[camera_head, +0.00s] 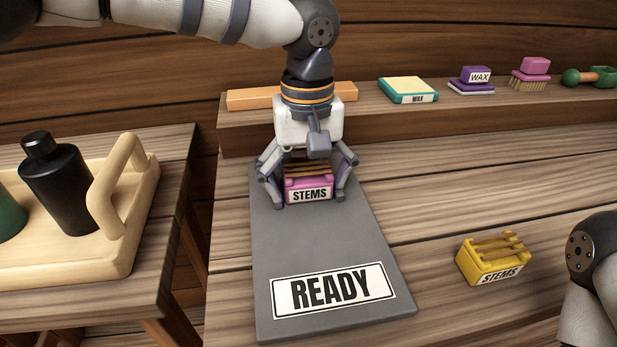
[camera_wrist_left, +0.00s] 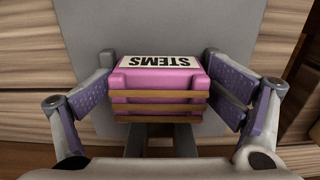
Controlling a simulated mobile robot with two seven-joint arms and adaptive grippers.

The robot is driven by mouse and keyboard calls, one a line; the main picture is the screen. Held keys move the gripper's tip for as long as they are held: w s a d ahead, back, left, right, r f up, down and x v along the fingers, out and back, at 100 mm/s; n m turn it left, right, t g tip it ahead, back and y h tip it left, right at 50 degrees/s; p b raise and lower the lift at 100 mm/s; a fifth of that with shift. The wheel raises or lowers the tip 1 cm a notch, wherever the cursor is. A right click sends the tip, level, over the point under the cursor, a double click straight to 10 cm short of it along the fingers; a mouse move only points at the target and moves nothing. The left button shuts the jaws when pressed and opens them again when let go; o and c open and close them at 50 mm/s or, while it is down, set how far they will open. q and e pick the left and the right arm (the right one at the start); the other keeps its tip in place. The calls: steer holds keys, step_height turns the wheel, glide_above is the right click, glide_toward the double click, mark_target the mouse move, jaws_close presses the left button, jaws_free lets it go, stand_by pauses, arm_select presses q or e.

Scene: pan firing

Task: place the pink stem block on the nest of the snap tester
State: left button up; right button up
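The pink stem block (camera_head: 309,190), labelled STEMS with brown stems across it, sits at the far part of the grey READY mat (camera_head: 310,243). It also shows in the wrist view (camera_wrist_left: 160,81). My left gripper (camera_head: 308,198) points down over the block, its fingers spread on either side. In the wrist view the purple finger pads (camera_wrist_left: 160,88) flank the block and look open; contact is hard to judge. My right gripper is out of view; part of my right arm shows at the lower right. I cannot identify the snap tester or its nest.
A yellow stem block (camera_head: 493,259) lies right of the mat. A raised shelf (camera_head: 450,118) behind holds wax blocks, a brush and a green tool. At left, a wooden tray (camera_head: 75,265) with a handle carries a black bottle (camera_head: 62,185). The table between mat and yellow block is clear.

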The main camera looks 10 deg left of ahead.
mark_target(307, 178)
arm_select(q)
steer(key=shift+r, duration=0.1)
stand_by(0.3)
step_height(307, 178, up, 13)
steer(key=shift+r, duration=0.15)
